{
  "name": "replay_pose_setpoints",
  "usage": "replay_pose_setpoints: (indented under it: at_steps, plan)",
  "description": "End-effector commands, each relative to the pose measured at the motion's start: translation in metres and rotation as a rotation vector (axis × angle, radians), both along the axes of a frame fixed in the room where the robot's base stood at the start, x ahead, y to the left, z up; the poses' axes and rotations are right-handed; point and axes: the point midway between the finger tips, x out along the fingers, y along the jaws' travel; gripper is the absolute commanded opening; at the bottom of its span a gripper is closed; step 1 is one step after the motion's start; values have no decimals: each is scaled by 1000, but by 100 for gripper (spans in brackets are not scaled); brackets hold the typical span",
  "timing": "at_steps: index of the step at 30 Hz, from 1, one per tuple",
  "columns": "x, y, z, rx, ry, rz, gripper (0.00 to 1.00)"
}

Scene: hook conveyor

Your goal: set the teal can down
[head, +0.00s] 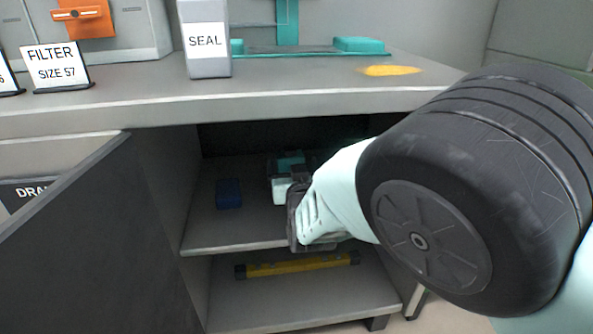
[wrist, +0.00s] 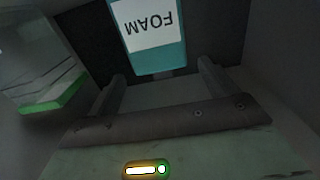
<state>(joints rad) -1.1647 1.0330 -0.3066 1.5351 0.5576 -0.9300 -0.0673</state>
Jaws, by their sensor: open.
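The teal can (wrist: 155,62) shows in the wrist view with a white label reading FOAM, upside down in the picture. In the head view the can (head: 289,162) is inside the open cabinet, over the upper shelf (head: 205,236), partly hidden by my gripper. My gripper (head: 287,180) reaches into the cabinet from the right. In the wrist view my gripper (wrist: 162,72) is open, with the can at or just beyond its fingertips. I cannot tell whether the fingers touch it. The can's base on the shelf is hidden.
A dark blue block (head: 229,193) sits left of the can. A yellow bar (head: 295,265) lies on the lower shelf. A pale, green-edged object (wrist: 45,80) is at the wrist view's left. The open door (head: 70,240) and worktop (head: 300,98) bound the opening.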

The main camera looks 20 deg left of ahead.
Motion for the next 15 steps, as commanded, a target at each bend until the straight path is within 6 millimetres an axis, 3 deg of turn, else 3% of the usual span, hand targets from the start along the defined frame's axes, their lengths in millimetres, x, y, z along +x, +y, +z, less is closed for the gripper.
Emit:
replay_pose_setpoints:
  at_steps: [6, 15]
  plan:
    - [-30, -18, 1, -2, 3, 1, 85]
    - [-41, -25, 0, 0, 0, 1, 85]
